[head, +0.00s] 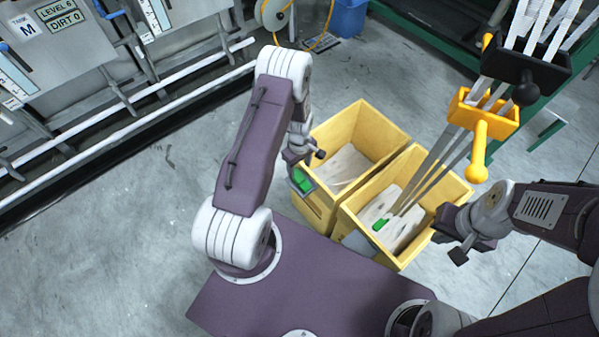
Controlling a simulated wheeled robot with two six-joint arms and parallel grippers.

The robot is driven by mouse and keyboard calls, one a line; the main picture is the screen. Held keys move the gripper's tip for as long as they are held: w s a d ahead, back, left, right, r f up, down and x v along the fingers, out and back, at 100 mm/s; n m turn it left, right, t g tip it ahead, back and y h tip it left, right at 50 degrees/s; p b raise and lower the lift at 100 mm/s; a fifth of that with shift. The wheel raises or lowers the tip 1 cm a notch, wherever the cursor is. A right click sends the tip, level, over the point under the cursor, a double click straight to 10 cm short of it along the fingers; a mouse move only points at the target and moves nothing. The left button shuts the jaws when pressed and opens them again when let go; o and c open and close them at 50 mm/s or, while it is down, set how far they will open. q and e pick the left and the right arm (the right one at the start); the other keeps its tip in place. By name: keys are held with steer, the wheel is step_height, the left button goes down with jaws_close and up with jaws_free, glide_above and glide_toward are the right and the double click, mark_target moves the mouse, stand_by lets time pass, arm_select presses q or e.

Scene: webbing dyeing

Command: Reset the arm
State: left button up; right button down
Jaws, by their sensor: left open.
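My left arm is raised and bent over the left yellow box. Its gripper (305,160) points down at that box's left wall, open, with nothing seen between its fingers. A green piece (300,180) shows just below it; I cannot tell whether they touch. My right gripper (452,243) is at the right side of the right yellow box, near its rim. Its fingers are small and partly turned away, so I cannot tell whether they are open.
Two yellow boxes, left (366,117) and right (441,168), hold pale webbing. Grey strips run from the right box up through an orange guide (487,112) and a black guide (533,68), close to my right arm. Machine panels (75,45) stand left. Grey floor (110,235) is clear.

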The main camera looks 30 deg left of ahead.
arm_select(q)
steer(key=shift+r, duration=0.7)
